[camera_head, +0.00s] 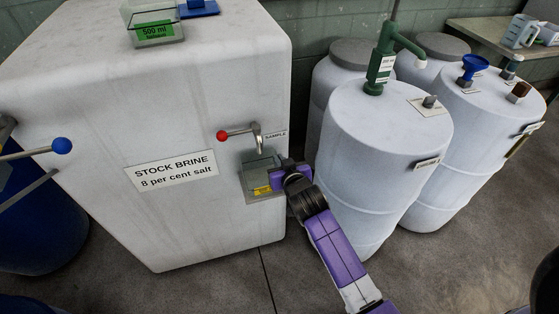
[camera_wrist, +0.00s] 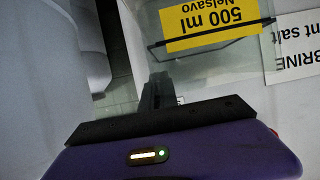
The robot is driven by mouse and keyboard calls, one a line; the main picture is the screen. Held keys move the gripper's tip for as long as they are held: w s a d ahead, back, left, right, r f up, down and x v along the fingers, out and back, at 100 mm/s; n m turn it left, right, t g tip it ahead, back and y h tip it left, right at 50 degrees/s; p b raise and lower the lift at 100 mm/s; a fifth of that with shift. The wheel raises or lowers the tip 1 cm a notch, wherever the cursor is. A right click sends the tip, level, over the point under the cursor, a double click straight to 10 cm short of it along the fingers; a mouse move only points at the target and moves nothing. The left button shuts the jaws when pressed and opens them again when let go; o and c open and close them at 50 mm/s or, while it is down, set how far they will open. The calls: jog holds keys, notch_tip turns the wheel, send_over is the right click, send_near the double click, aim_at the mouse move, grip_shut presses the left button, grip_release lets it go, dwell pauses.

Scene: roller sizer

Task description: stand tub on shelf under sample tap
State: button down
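A clear tub (camera_head: 258,168) with a yellow label is at the front of the white brine tank, below the sample tap (camera_head: 257,138). The small grey shelf (camera_head: 265,199) is at its base; I cannot tell whether the tub rests on it or is just above. My gripper (camera_head: 282,177) is at the tub's right side. In the wrist view the tub (camera_wrist: 225,55) shows its yellow "500 ml Nelsavo" label upside down. My gripper's dark fingers (camera_wrist: 160,90) are close together at the tub's near edge and look shut on its wall. The fingertips are partly hidden.
The tap's red-knobbed lever (camera_head: 222,135) sticks out left above the tub. A green-labelled tub (camera_head: 155,28) and a blue item (camera_head: 198,8) are on the tank (camera_head: 100,100). White drums (camera_head: 385,140) stand right, near my arm. A blue-knobbed rod (camera_head: 62,146) is left.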

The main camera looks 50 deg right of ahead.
jog(key=shift+f, duration=0.15)
jog(key=c, duration=1.6)
grip_release()
jog(key=shift+c, duration=0.2)
jog(key=shift+r, duration=0.25)
jog(key=s+a+r+n+t+y, duration=0.2)
jog(key=s+a+r+n+y, duration=0.15)
jog(key=s+a, duration=1.65)
jog(key=s+a+r+n+y, duration=0.1)
jog(key=s+a+r+y, duration=0.1)
jog(key=s, duration=0.4)
jog(key=s+a+r+n+t+y, duration=0.1)
jog(key=s+a+r+n+y, duration=0.1)
jog(key=s+a+r, duration=0.2)
jog(key=s+r, duration=0.3)
jog(key=shift+s+a+r+t+p, duration=0.15)
jog(key=shift+a+r+t+p, duration=0.05)
jog(key=shift+a+t+p, duration=0.15)
